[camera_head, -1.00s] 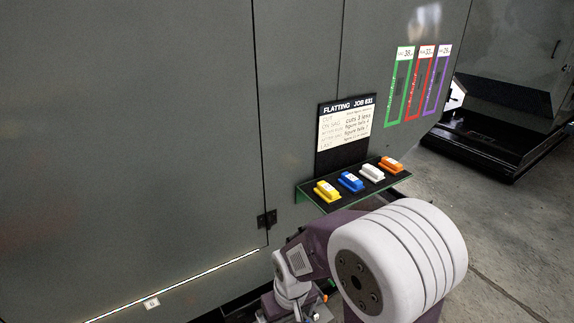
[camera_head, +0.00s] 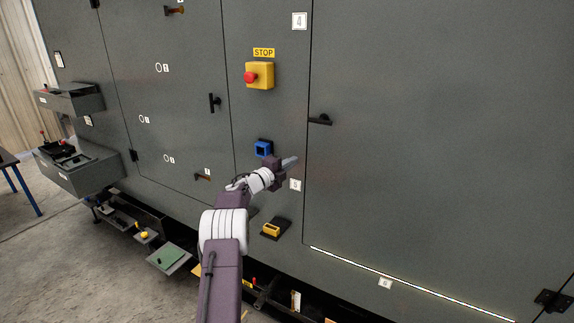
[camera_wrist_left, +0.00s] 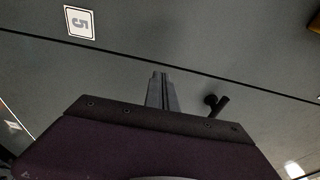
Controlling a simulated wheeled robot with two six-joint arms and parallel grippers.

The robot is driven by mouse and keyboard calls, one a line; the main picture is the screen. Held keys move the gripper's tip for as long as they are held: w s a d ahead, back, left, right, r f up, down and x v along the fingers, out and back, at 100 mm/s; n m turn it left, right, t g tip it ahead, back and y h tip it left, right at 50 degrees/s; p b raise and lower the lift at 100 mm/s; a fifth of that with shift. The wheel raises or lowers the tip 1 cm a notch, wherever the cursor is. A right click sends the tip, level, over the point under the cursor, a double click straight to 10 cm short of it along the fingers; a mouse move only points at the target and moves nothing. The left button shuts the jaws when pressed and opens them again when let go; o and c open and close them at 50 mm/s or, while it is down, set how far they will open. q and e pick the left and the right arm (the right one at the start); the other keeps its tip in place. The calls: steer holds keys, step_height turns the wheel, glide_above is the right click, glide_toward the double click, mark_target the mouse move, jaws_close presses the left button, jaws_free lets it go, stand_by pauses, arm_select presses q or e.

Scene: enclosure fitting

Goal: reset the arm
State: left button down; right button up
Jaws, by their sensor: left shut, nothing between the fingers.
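My left gripper (camera_head: 289,163) is in front of the grey enclosure (camera_head: 400,190), just right of a blue square fitting (camera_head: 263,148) and above the small plate marked 5 (camera_head: 295,185). Its fingers are together with nothing between them. In the left wrist view the shut fingers (camera_wrist_left: 161,90) point toward the panel, with the plate marked 5 (camera_wrist_left: 79,22) at upper left and a black handle (camera_wrist_left: 216,104) to the right. I cannot tell whether the fingertips touch the panel. My right gripper is not in view.
A red stop button on a yellow box (camera_head: 259,76) is above the gripper. A black door handle (camera_head: 320,120) is to its upper right, and a yellow fitting (camera_head: 271,230) is below. Grey trays (camera_head: 80,168) jut out at left. Open floor (camera_head: 50,265) lies at lower left.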

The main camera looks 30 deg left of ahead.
arm_select(q)
steer(key=s+d+r+h, duration=0.1)
steer(key=d+r, duration=0.3)
steer(key=d, duration=0.4)
steer(key=d+r+n+h, duration=0.1)
steer(key=d+r, duration=0.3)
steer(key=d, duration=0.4)
steer(key=s+d+r+h, duration=0.1)
steer(key=d+r, duration=0.2)
steer(key=d, duration=0.6)
steer(key=s+f+n+g+y, duration=0.1)
steer(key=s+f+n+g, duration=0.4)
steer(key=s+f, duration=0.5)
steer(key=s+d+f+n+g+y, duration=0.1)
steer(key=s+f+n+g+y, duration=0.1)
steer(key=s+f+n+g, duration=0.4)
steer(key=s+d+f+n+g+y, duration=0.1)
steer(key=s+f+n+g, duration=0.4)
steer(key=s+f, duration=1.1)
steer(key=s+n+y, duration=0.1)
steer(key=s+n, duration=0.1)
steer(key=s, duration=0.6)
steer(key=shift+n+g, duration=0.3)
steer(key=shift+n, duration=0.1)
